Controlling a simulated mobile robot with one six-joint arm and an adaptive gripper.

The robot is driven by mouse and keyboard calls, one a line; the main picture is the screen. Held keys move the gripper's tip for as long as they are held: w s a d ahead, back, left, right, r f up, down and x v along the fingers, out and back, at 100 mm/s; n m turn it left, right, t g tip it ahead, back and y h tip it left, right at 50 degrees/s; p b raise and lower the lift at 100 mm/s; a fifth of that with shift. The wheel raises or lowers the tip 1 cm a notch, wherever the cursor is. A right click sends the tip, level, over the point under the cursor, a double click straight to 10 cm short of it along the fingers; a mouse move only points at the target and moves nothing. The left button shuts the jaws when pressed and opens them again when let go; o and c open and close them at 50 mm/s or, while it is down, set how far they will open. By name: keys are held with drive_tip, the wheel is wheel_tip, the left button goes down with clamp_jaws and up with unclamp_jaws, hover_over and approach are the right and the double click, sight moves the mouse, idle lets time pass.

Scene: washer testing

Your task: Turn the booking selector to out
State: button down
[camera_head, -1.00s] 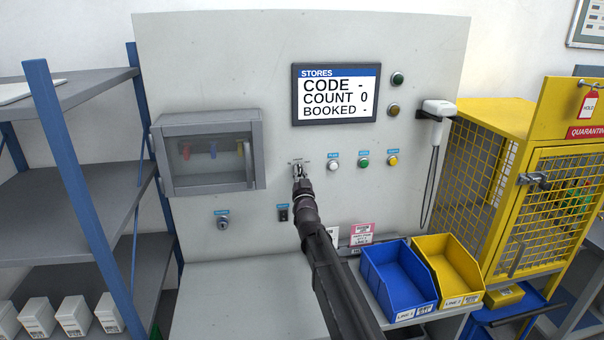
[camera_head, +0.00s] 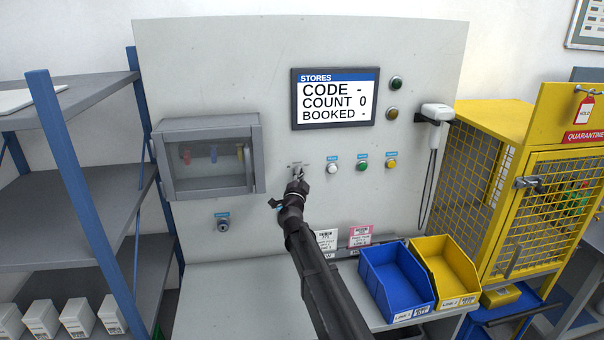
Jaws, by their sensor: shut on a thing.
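The booking selector (camera_head: 298,171) is a small knob on the grey panel, left of the white, green and yellow buttons. My gripper (camera_head: 297,178) is at the selector, with its fingers shut on it. My wrist and arm cover most of the knob, so its pointer position cannot be read. The small label above it is too small to read. The screen (camera_head: 335,97) reads STORES, CODE -, COUNT 0, BOOKED -.
A clear-fronted cabinet (camera_head: 211,157) juts out left of my gripper, with a key switch (camera_head: 223,225) below. A blue bin (camera_head: 396,283) and a yellow bin (camera_head: 446,271) stand right of my arm. A scanner (camera_head: 436,113) hangs at the panel's right edge.

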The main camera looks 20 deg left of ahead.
drive_tip(key=shift+w+m+p, duration=0.1)
drive_tip(key=shift+m+p, duration=0.2)
drive_tip(key=shift+m, duration=0.6)
drive_tip(key=shift+h, duration=0.4)
drive_tip(key=c, duration=0.7)
unclamp_jaws()
drive_tip(key=shift+o, duration=0.2)
